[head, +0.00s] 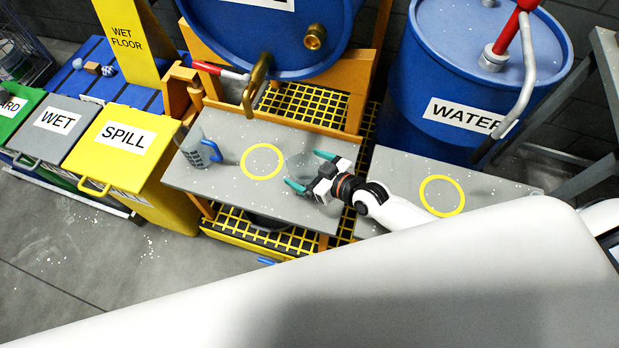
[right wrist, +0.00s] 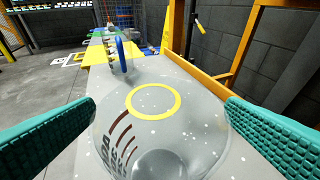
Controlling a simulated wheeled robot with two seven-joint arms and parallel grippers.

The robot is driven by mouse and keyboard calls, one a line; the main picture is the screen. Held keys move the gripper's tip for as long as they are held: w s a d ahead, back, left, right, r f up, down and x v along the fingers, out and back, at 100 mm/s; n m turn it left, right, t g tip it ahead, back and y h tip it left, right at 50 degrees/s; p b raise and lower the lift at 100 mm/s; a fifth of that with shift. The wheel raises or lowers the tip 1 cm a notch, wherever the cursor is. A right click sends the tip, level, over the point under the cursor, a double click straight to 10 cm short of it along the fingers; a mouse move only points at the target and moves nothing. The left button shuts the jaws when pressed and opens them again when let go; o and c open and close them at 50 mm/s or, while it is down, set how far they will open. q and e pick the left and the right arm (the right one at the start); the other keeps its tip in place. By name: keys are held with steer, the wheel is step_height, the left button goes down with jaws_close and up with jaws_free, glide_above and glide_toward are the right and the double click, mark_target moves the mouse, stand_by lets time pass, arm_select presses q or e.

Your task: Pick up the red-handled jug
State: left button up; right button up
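A clear jug (head: 299,166) with red markings stands on the right part of the grey bench (head: 228,190) under the blue drum. In the right wrist view the jug (right wrist: 160,138) shows from above; its handle cannot be made out. My right gripper (head: 310,170) is open, with one teal finger on each side of the jug. Whether the fingers touch its wall I cannot tell. A second clear jug with a blue handle (head: 198,148) stands at the left end of the bench. It also shows in the right wrist view (right wrist: 122,52). My left gripper is not in view.
A yellow ring (head: 262,161) marks the bench between the jugs; another ring (head: 442,195) is on the right bench. A drum with a tap (head: 258,85) overhangs the back. A WATER drum (head: 455,85) stands right, and a yellow SPILL bin (head: 135,165) left.

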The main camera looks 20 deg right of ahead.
steer(key=c, duration=1.4)
